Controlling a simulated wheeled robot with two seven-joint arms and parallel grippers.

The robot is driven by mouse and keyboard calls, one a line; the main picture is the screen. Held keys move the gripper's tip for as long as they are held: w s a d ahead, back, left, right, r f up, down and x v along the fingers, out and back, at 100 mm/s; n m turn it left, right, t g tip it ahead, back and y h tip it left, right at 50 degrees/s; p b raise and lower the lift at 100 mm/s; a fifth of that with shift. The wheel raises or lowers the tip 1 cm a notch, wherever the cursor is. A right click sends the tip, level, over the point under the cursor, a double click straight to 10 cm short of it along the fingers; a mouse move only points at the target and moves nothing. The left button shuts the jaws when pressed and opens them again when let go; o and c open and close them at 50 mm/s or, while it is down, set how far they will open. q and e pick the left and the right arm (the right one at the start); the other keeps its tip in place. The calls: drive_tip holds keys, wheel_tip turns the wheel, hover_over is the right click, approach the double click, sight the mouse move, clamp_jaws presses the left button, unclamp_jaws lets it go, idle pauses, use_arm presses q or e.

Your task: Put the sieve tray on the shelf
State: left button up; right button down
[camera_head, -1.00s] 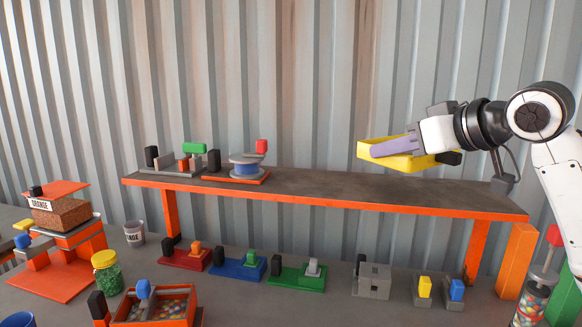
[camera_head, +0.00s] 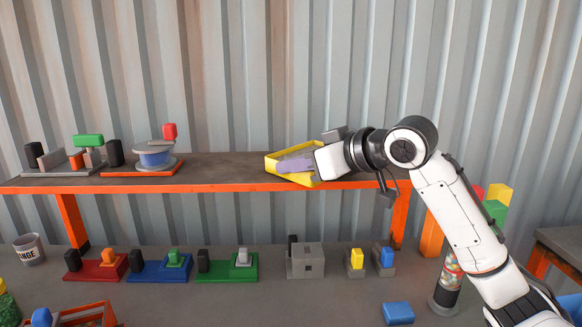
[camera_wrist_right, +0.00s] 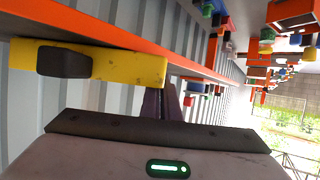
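The sieve tray is a yellow open-topped tray (camera_head: 313,181) at the right part of the shelf in the head view. My right gripper (camera_head: 295,165) is shut on it, with a purple finger seen across the tray; the other finger is mostly hidden. The tray is at shelf height, its near corner overlapping the orange front edge. I cannot tell whether it touches the shelf top. In the right wrist view, the yellow tray wall (camera_wrist_right: 125,68) with a black block lies beside the shelf's orange edge. The shelf (camera_head: 225,170) has a dark top. My left gripper is not in view.
A blue spool unit (camera_head: 155,158) and a block with a green piece (camera_head: 88,141) stand on the shelf's left part. The shelf between spool and tray is clear. Below stand red, blue and green bases (camera_head: 160,270) and a grey block (camera_head: 306,262). A corrugated wall rises behind.

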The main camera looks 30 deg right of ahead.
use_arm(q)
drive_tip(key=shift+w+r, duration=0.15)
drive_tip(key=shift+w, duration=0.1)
use_arm(e)
drive_tip(key=shift+f, duration=0.1)
drive_tip(key=c, duration=2)
unclamp_jaws()
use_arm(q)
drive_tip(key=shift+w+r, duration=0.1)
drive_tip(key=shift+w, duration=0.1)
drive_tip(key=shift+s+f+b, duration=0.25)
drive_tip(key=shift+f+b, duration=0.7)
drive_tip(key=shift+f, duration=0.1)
use_arm(e)
drive_tip(key=shift+v, duration=6)
